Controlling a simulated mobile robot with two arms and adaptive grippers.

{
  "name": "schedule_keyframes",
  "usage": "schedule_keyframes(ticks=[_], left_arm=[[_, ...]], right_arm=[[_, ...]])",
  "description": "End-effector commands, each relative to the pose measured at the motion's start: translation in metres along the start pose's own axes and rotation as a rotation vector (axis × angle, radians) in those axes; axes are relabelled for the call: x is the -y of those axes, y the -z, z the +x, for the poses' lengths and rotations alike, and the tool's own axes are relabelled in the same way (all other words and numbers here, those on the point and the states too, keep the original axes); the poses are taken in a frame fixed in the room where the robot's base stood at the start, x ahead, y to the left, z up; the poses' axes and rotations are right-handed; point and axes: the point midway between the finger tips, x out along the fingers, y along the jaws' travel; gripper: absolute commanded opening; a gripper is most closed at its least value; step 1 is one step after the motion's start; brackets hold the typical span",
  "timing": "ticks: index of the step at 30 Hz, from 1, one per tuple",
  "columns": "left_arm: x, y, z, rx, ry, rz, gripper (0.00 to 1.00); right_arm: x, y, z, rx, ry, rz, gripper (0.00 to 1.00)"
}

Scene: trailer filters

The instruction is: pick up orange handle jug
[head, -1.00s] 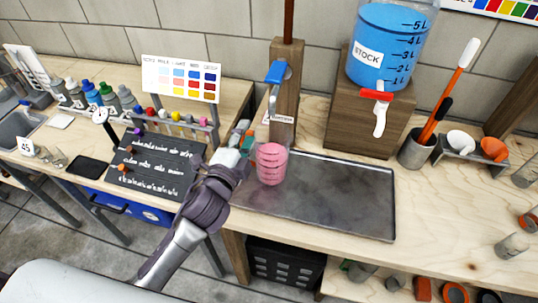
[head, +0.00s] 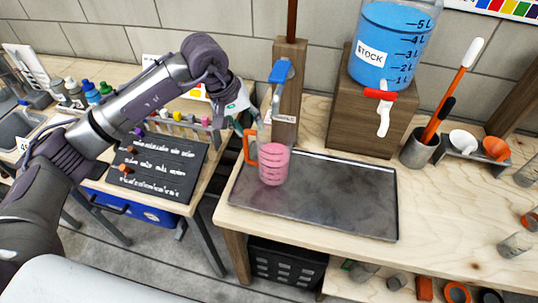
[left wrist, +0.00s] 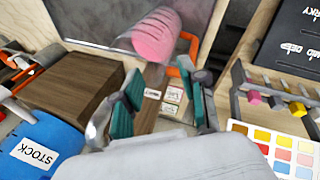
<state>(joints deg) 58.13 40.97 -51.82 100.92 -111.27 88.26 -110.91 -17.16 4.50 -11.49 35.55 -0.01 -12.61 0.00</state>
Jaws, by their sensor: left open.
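The jug (head: 273,165) is clear with pink contents and an orange handle (head: 249,147) on its left side. It stands upright at the left end of the dark metal tray (head: 335,205). In the left wrist view the jug (left wrist: 157,36) is beyond my fingertips, its orange handle (left wrist: 188,46) facing my gripper. My left gripper (head: 243,110) is above and behind the handle, by the wooden post. In the left wrist view its teal-padded fingers (left wrist: 163,98) are spread with nothing between them. My right gripper is not in view.
A wooden post (head: 287,105) with a blue lever stands behind the jug. A blue STOCK container (head: 385,45) with a red tap sits on a wooden block (head: 350,125). A black board (head: 157,167) and several marker-like items lie left. The tray's middle is clear.

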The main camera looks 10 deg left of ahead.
Motion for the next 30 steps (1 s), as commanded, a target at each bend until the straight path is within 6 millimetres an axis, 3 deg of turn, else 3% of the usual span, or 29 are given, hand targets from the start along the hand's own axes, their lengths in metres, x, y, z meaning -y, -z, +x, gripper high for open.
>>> schedule_keyframes(ticks=[3,12,20,24,30], left_arm=[[0.008,0.006,0.003,-0.016,0.042,0.018,0.42],[0.009,0.006,0.052,-0.012,0.04,0.017,0.42],[0.012,0.008,0.072,-0.012,0.038,0.015,0.42],[0.016,0.011,0.092,-0.01,0.038,0.013,0.42],[0.018,0.012,0.115,-0.013,0.037,0.016,0.42]], right_arm=[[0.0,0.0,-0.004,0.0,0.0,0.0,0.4],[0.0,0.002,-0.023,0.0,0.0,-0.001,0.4],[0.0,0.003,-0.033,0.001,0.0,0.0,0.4],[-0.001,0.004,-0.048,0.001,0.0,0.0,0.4],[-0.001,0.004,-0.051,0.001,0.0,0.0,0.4]])
